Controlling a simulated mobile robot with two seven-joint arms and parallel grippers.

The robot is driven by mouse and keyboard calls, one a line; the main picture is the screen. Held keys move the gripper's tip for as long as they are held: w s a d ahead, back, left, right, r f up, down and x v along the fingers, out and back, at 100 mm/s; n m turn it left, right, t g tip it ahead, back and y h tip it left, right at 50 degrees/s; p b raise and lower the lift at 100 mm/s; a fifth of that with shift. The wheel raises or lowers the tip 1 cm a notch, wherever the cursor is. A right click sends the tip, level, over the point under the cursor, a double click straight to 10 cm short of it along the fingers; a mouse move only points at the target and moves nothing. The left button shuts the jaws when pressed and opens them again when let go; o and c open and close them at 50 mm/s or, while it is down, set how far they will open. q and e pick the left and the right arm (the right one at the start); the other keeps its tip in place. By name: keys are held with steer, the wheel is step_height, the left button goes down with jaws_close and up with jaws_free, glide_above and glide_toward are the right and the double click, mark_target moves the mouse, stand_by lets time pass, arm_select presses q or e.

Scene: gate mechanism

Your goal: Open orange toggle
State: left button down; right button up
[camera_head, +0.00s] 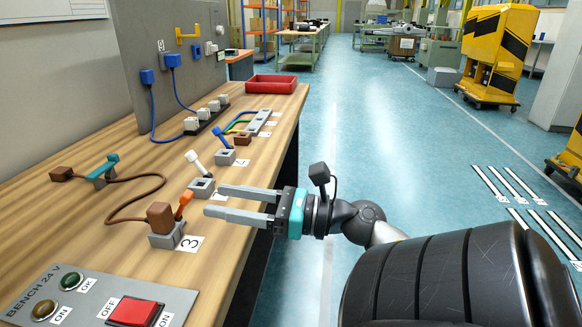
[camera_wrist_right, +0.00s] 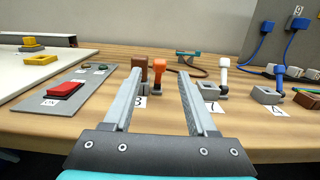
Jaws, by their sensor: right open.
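The orange toggle (camera_head: 184,204) is a tilted lever on a grey base (camera_head: 165,237) beside a brown block (camera_head: 159,217), next to a label reading 3. My right gripper (camera_head: 212,201) is open and empty at the table's front edge, just right of the orange toggle and apart from it. In the right wrist view the orange toggle (camera_wrist_right: 158,78) shows beyond and between the open fingers, with the brown block (camera_wrist_right: 144,68) to its left, partly behind the left finger. My left gripper is not in view.
A white toggle (camera_head: 194,160) stands close behind my right fingers, with a blue toggle (camera_head: 220,137) farther back. A panel with a red button (camera_head: 131,312) lies at the front. A brown cable (camera_head: 150,187) crosses the wooden table (camera_head: 95,228). A red tray (camera_head: 271,85) sits at the far end.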

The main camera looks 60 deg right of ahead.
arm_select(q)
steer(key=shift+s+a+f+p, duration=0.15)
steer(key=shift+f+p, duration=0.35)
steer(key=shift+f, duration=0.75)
arm_select(e)
steer(key=v, duration=1)
steer(key=shift+s, duration=0.3)
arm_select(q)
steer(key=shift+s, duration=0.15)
